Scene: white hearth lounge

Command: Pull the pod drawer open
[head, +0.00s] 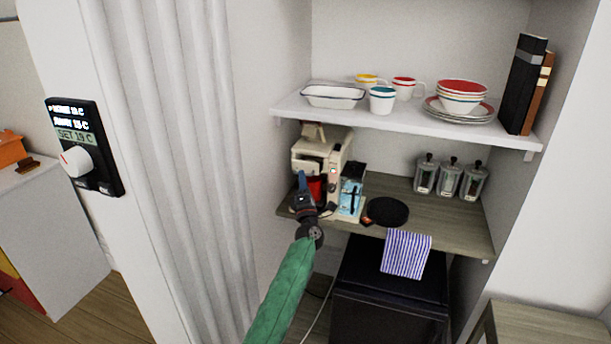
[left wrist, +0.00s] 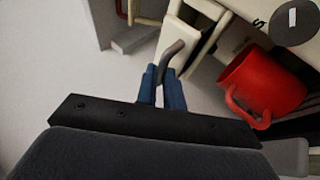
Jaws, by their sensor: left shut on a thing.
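The cream coffee machine (head: 338,152) stands on the grey wooden shelf in the alcove. In the left wrist view a cream front piece (left wrist: 194,40), which looks like the pod drawer, carries a grey curved handle (left wrist: 173,54). My left gripper (head: 302,180) is in front of the machine's left side. In the left wrist view its blue fingers (left wrist: 161,86) are shut on the grey handle. I cannot tell how far the drawer is out. My right gripper is not in view.
A red mug (left wrist: 262,82) stands close right of my left fingers. A blue carton (head: 352,192), a black round mat (head: 387,211) and several jars (head: 448,178) share the shelf. The white upper shelf (head: 400,118) with dishes hangs above. A striped towel (head: 406,254) hangs below.

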